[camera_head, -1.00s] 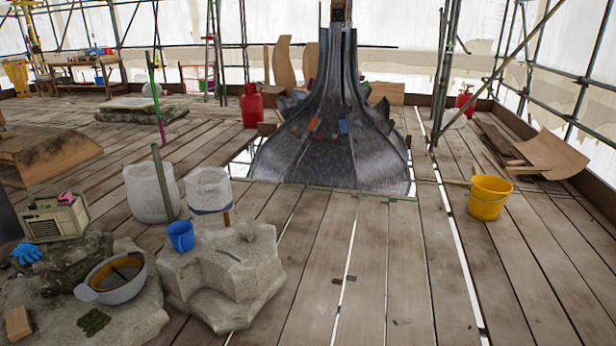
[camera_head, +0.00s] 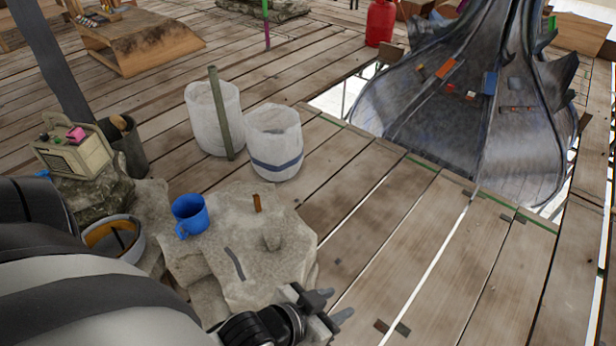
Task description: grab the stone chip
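A small grey-beige lump of stone (camera_head: 272,240), which looks like the stone chip, sits on top of the pale stone block (camera_head: 245,285). My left gripper (camera_head: 337,304) is at the block's front right edge, to the right of and nearer than the chip. Its two grey fingertips are apart with nothing visible between them, and they point to the right, away from the chip. My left arm covers the lower left of the view and hides part of the stones. My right gripper is not in view.
On the block are a blue mug (camera_head: 190,215), a small brown piece (camera_head: 257,203) and a dark strip (camera_head: 234,263). A grey bowl (camera_head: 115,238) and a radio (camera_head: 75,152) stand left. White buckets (camera_head: 275,145) stand behind. The planks at right are mostly clear.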

